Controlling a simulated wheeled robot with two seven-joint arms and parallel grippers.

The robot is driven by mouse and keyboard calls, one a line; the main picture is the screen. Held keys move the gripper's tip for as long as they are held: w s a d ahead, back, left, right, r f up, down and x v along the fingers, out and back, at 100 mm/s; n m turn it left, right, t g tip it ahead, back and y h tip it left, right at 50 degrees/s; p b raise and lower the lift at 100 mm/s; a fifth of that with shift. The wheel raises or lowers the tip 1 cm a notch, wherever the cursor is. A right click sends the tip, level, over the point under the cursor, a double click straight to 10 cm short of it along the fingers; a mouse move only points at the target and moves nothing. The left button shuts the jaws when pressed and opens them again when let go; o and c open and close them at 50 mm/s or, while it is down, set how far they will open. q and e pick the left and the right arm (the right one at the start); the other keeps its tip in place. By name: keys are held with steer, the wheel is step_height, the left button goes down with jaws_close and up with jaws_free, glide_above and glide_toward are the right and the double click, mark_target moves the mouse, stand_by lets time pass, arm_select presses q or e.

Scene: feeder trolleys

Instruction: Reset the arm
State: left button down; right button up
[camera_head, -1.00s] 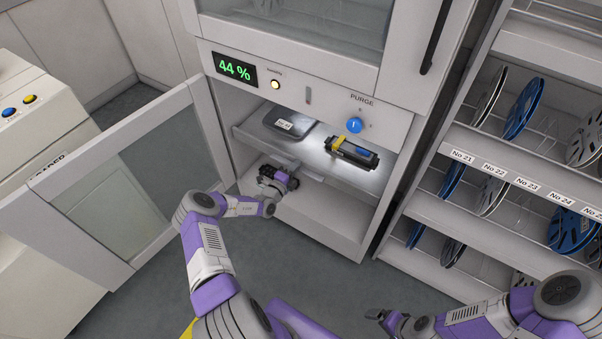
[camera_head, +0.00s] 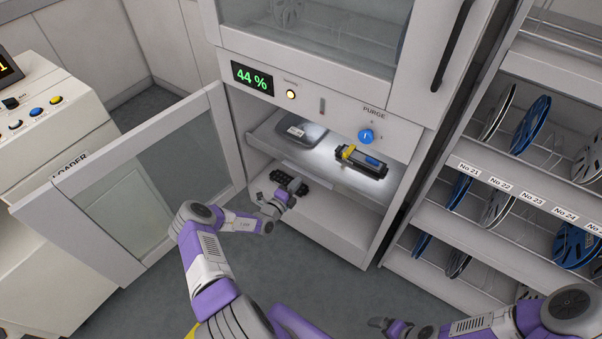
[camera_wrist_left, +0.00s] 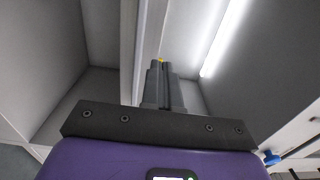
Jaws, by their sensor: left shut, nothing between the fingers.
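My left arm reaches from the left toward the open lower bay of the grey cabinet (camera_head: 318,220). My left gripper (camera_head: 297,187) is at the front of that bay, below the pull-out shelf, and is shut and empty. In the left wrist view its grey fingers (camera_wrist_left: 160,85) are together, with a small yellow spot beyond their tips.
The shelf above the bay holds a grey case (camera_head: 298,130) and a black-and-yellow device (camera_head: 362,160). The glazed cabinet door (camera_head: 131,176) stands open left of my arm. A reel rack (camera_head: 500,204) is at right, a loader (camera_head: 45,135) at left. Floor before the cabinet is free.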

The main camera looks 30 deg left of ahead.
arm_select(q)
steer(key=s+p, duration=0.1)
steer(key=s, duration=0.6)
steer(key=shift+s+f, duration=0.2)
steer(key=s+d+m+g+h, duration=0.4)
steer(key=d+m+g+h, duration=0.2)
steer(key=d+m, duration=0.6)
steer(key=s+d+m+g+h, duration=0.4)
steer(key=d+m+g+h, duration=0.3)
steer(key=d, duration=0.9)
steer(key=s+d+m+g+y, duration=0.1)
steer(key=s+m+y, duration=0.3)
steer(key=m, duration=1.2)
steer(key=s+d+m+g+y, duration=0.2)
steer(key=s+m, duration=0.7)
steer(key=m, duration=0.7)
steer(key=g+y, duration=0.1)
steer(key=y, duration=0.1)
steer(key=shift+r+y+p, duration=0.25)
steer(key=shift+y+p, duration=0.05)
steer(key=shift+y, duration=0.1)
